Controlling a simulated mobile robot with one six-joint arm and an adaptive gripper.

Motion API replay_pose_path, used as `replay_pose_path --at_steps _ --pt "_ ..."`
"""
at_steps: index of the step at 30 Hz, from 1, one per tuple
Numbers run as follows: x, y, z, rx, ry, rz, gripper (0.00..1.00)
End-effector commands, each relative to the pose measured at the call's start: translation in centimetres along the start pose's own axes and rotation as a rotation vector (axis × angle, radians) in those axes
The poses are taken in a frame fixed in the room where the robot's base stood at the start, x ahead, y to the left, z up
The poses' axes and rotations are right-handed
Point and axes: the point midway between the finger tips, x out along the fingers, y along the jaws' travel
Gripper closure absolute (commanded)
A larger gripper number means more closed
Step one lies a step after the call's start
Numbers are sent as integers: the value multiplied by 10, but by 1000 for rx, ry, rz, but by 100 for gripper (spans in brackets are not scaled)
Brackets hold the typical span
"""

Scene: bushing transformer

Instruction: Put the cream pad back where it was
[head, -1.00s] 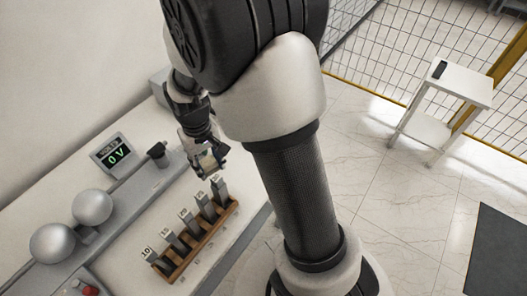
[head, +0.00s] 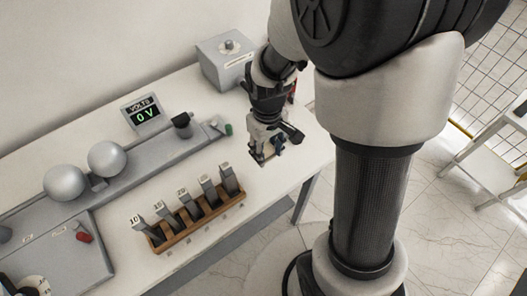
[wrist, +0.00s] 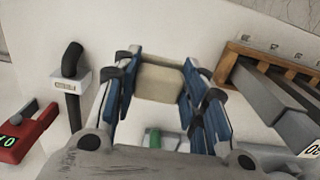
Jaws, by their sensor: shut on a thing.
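The cream pad (wrist: 160,82) is a pale block between the blue-lined fingers of my gripper (wrist: 158,92) in the wrist view. The fingers are shut on its two sides. In the head view my gripper (head: 266,150) points down over the right end of the white table (head: 290,165), right of the slotted rack. The pad is too small there to make out clearly. I cannot tell whether it touches the table.
A wooden rack (head: 200,228) with several grey numbered gauges stands left of my gripper. A grey box (head: 226,62) is behind it. A voltmeter (head: 142,112) and two metal spheres (head: 108,158) are farther left. The table's front right edge is close.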

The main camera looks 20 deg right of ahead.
Motion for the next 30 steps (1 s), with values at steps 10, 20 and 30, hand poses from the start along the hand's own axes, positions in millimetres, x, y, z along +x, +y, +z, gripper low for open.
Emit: replay_pose_path --at_steps 10,20,30 --pt "34 0 0 0 -1 0 80" --pt "62 0 -1 1 2 1 80" --pt "65 0 -1 1 1 0 56"
